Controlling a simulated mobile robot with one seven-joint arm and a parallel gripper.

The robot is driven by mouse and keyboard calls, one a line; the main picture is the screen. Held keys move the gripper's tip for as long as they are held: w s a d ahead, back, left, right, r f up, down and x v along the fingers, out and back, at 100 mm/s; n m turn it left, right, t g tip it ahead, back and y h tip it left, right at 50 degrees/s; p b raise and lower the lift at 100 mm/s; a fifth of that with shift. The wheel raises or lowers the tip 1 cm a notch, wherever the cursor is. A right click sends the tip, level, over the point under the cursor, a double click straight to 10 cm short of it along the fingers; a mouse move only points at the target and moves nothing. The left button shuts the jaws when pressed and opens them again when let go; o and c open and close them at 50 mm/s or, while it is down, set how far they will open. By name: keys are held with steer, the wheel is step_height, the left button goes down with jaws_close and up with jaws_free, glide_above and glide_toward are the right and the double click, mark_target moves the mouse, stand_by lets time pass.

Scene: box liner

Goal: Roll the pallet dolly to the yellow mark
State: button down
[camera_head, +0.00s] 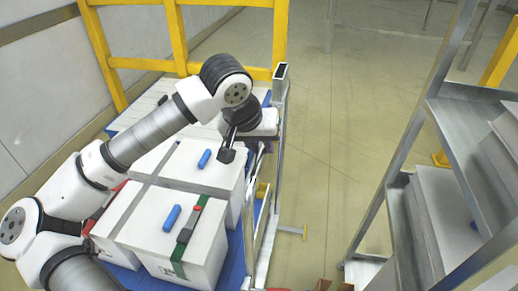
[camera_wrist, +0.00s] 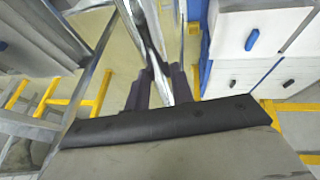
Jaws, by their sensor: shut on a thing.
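The pallet dolly has a blue deck (camera_head: 236,262) loaded with white boxes (camera_head: 205,165) that carry blue handles. A tall metal upright (camera_head: 280,90) and rails stand along its right side. In the wrist view my gripper (camera_wrist: 160,86) has its two dark fingers closed around a shiny metal bar (camera_wrist: 152,30), which appears to be the dolly's handle. In the head view my wrist is beside the upright, above the boxes' right edge, and the fingertips are hidden.
A grey metal shelf rack (camera_head: 440,140) with boxes stands on the right. A yellow rail frame (camera_head: 180,65) stands behind the dolly, and a wall (camera_head: 40,90) is at the left. The floor (camera_head: 335,130) between dolly and rack is mostly clear.

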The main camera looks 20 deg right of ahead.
steer(key=shift+s+d, duration=0.25)
steer(key=c, duration=1.2)
jaws_free()
steer(key=shift+d, duration=0.15)
steer(key=shift+a+r, duration=0.35)
steer(key=shift+r, duration=0.1)
steer(key=b+v, duration=0.1)
steer(key=v, duration=1.2)
